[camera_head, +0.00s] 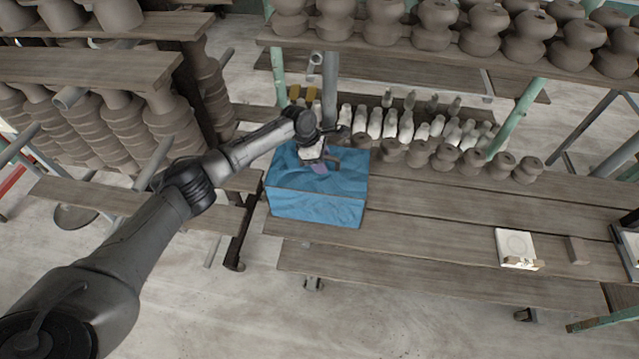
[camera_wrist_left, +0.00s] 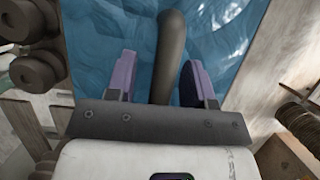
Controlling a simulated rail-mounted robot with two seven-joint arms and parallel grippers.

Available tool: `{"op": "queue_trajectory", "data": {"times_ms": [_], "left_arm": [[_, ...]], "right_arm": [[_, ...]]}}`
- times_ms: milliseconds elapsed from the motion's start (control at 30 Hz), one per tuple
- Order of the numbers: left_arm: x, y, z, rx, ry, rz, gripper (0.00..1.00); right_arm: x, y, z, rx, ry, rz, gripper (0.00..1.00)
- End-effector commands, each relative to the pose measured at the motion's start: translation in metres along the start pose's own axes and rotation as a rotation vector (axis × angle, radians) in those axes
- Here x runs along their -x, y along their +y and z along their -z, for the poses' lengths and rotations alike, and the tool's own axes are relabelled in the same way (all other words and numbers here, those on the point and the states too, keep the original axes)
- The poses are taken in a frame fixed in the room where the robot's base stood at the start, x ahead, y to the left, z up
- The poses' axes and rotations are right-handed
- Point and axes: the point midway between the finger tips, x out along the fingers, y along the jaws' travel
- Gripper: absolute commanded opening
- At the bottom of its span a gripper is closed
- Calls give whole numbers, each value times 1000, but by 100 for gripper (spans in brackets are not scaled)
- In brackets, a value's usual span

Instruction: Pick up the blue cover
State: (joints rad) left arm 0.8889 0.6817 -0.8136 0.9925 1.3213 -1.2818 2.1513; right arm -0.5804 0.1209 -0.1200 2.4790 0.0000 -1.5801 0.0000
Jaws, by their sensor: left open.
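The blue cover (camera_head: 316,205) is a box-like, rippled blue shape standing on the plank table, below the middle shelf. A grey-brown bar (camera_wrist_left: 170,45), which looks like its handle, runs along its top in the left wrist view. My left gripper (camera_head: 322,166) is over the top of the cover. In the left wrist view its two purple fingers (camera_wrist_left: 160,72) are apart, one on each side of the bar. Gaps show between the bar and the fingers, and I cannot tell how deep they reach. My right gripper is not in view.
Small brown pots (camera_head: 445,156) and pale bottles (camera_head: 400,122) stand behind and right of the cover. A shelf of larger pots (camera_head: 435,28) is above. A white square block (camera_head: 515,248) lies on the right table. The planks between are clear.

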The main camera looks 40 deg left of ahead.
Motion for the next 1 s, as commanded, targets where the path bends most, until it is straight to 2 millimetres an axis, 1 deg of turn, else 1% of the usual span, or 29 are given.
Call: {"op": "queue_trajectory", "data": {"times_ms": [167, 600, 667, 1000], "left_arm": [[1, 0, 0, 0, 0, 0, 47], [1, 0, 0, 0, 0, 0, 5], [1, 0, 0, 0, 0, 0, 0], [1, 0, 0, 0, -1, -1, 0]], "right_arm": [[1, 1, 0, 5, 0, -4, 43], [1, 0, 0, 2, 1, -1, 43], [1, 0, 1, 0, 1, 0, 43], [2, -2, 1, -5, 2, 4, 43]]}}
